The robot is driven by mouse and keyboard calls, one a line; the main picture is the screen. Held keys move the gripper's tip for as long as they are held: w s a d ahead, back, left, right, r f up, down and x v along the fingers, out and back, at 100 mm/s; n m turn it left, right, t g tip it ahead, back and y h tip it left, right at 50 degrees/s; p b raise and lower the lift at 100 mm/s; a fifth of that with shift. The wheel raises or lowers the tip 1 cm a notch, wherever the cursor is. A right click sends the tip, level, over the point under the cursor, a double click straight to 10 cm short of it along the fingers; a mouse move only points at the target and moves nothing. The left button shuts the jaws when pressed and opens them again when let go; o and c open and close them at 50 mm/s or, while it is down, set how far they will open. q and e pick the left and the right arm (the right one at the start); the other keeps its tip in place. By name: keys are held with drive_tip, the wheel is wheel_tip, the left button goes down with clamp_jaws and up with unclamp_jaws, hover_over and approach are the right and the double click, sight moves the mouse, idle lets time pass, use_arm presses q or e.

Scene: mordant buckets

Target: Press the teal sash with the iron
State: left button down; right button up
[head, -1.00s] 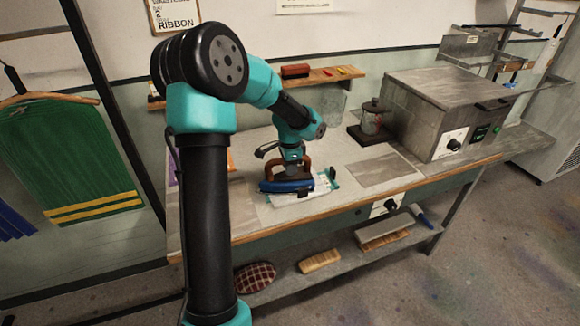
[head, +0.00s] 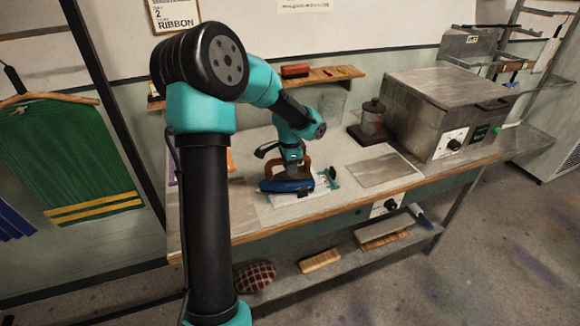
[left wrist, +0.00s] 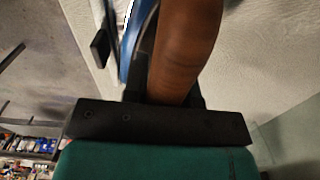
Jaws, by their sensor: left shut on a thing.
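The iron (head: 287,187) has a blue body and a brown handle, and it sits low over the pale pad on the workbench. My left gripper (head: 297,171) is shut on its handle from above. In the left wrist view the brown handle (left wrist: 184,45) runs up from the jaws, with the blue body (left wrist: 136,45) beside it. A small teal piece, apparently the end of the teal sash (head: 332,178), shows just right of the iron. The rest is hidden under or behind the iron. I cannot tell whether the iron touches it. My right gripper is out of view.
A grey metal box with dials (head: 440,110) and a lidded jar (head: 372,118) stand at the back right of the bench. A flat grey sheet (head: 382,170) lies right of the pad. A low shelf (head: 330,76) holds small items behind. Brushes lie on the lower shelf.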

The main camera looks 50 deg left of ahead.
use_arm(q)
drive_tip(key=shift+r, duration=2.55)
